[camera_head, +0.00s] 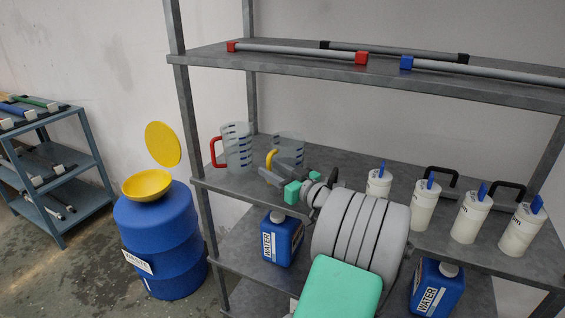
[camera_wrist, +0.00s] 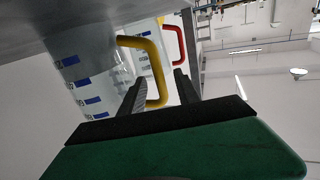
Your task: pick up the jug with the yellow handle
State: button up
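The clear jug (camera_head: 289,151) with blue marks stands on the middle shelf. Its yellow handle (camera_head: 271,158) faces left, towards my gripper (camera_head: 268,176). In the wrist view the same jug (camera_wrist: 85,65) fills the left side. Its yellow handle (camera_wrist: 158,75) lies between the two dark fingers of my gripper (camera_wrist: 160,88). The fingers are apart, with a gap to the handle on both sides. My arm hides part of the jug's lower right in the head view.
A red-handled jug (camera_head: 237,148) stands close on the left. Several white containers (camera_head: 468,218) with blue tops stand to the right. The upper shelf (camera_head: 300,62) holds grey bars. A blue waste barrel (camera_head: 160,235) stands left of the rack.

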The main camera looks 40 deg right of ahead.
jog(key=w+p, duration=0.1)
jog(key=w, duration=0.4)
jog(key=shift+s, duration=0.1)
grip_shut()
dwell(1.2)
